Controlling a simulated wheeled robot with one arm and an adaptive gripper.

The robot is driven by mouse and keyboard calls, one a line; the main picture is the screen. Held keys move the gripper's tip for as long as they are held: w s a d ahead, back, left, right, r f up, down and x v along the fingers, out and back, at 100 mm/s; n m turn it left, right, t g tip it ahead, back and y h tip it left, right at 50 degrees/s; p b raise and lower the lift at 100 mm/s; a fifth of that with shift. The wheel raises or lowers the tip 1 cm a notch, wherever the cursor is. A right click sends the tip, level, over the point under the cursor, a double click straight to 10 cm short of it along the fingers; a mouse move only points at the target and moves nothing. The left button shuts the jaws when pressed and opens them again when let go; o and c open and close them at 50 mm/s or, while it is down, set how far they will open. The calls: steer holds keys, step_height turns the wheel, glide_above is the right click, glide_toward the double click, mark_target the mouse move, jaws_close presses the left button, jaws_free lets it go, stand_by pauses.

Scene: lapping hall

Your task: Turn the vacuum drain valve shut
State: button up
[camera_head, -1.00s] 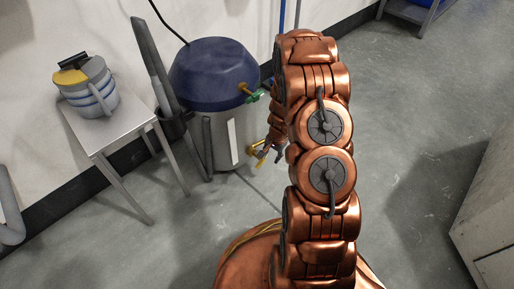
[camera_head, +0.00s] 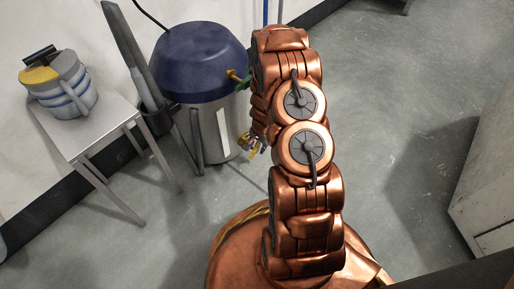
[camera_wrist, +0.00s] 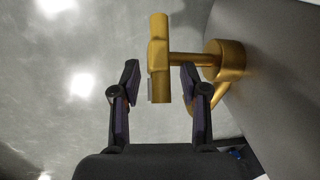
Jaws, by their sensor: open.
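The vacuum (camera_head: 200,75) has a blue domed lid and a grey metal drum, and stands by the wall in the head view. Its drain valve, brass-yellow, shows low on the drum's right side (camera_head: 252,153), partly hidden by my gripper. In the wrist view the valve's brass handle (camera_wrist: 159,50) is a bar joined by a stem to a round brass body on the drum. My gripper (camera_wrist: 160,82) is open, one finger on each side of the handle's lower part. I cannot tell whether either finger touches.
A small metal table (camera_head: 97,135) with a grey and yellow container (camera_head: 62,85) stands left of the vacuum. A dark upright nozzle (camera_head: 128,45) stands between them. A pale cabinet (camera_head: 490,190) is at the right. The floor between is clear.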

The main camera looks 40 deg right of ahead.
steer(key=shift+f, duration=0.15)
jaws_close()
